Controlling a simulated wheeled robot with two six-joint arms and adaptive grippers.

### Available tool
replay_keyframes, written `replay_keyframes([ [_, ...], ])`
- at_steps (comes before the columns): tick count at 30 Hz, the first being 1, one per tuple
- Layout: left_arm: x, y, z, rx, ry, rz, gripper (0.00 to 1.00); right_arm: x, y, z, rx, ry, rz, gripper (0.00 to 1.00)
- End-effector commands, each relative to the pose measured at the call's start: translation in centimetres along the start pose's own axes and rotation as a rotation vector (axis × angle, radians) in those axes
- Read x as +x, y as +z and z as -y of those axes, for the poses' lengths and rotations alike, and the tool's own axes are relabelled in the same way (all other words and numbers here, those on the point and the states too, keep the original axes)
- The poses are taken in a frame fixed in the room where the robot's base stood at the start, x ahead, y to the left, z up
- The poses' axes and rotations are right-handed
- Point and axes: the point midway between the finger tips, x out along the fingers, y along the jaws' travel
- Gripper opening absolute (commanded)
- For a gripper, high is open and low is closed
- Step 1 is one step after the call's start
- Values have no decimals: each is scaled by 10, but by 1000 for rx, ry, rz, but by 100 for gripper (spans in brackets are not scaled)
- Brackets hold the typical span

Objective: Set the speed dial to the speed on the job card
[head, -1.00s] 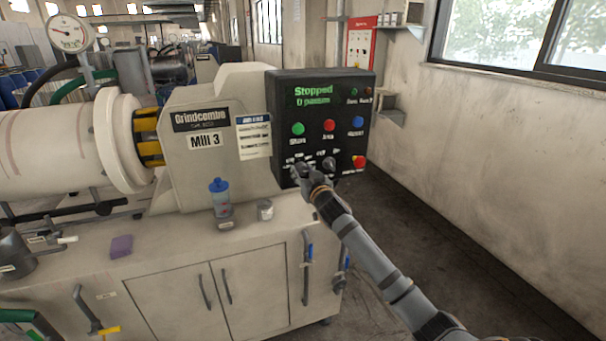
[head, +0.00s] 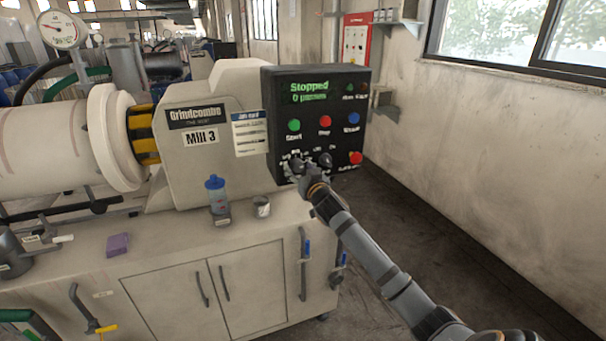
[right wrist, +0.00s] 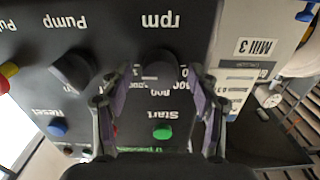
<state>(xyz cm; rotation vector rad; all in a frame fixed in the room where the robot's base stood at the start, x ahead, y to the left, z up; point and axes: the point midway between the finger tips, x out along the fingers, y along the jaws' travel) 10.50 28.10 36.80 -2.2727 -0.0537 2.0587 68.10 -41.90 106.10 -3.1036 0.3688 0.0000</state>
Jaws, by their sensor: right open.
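The black speed dial marked rpm (right wrist: 160,66) sits on the mill's dark control panel (head: 345,100). In the right wrist view, which is upside down, it lies between the two fingers of my right gripper (right wrist: 152,76). The fingers are open, with gaps showing on both sides of the dial. In the head view my right gripper (head: 304,174) is at the panel's lower left and mostly hides the dial. The job card (head: 250,133) hangs left of the panel; its writing is too small to read. The display (head: 309,91) reads "Stopped" above a zero. My left gripper is out of view.
A Pump knob (right wrist: 72,69) is beside the dial. The green Start button (head: 294,125), red button (head: 324,121), blue button (head: 354,118) and red stop knob (head: 355,157) are close by. A bottle (head: 217,196) and small can (head: 262,206) stand on the bench below.

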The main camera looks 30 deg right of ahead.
Motion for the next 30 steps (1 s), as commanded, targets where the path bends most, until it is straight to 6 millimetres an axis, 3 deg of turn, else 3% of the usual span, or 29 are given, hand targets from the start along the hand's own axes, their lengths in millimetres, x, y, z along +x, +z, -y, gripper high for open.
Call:
replay_keyframes([
  [5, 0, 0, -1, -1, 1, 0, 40, -34, 1, 0, -13, -2, 2, 61],
  [9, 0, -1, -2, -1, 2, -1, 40, -73, 2, 2, -17, -7, 4, 61],
  [13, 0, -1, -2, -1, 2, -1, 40, -96, 2, 2, -15, -7, 4, 61],
  [21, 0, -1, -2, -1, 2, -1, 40, -114, 1, 0, -7, 0, 3, 61],
  [30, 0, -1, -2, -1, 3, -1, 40, -116, 1, 1, 0, -1, 1, 61],
])
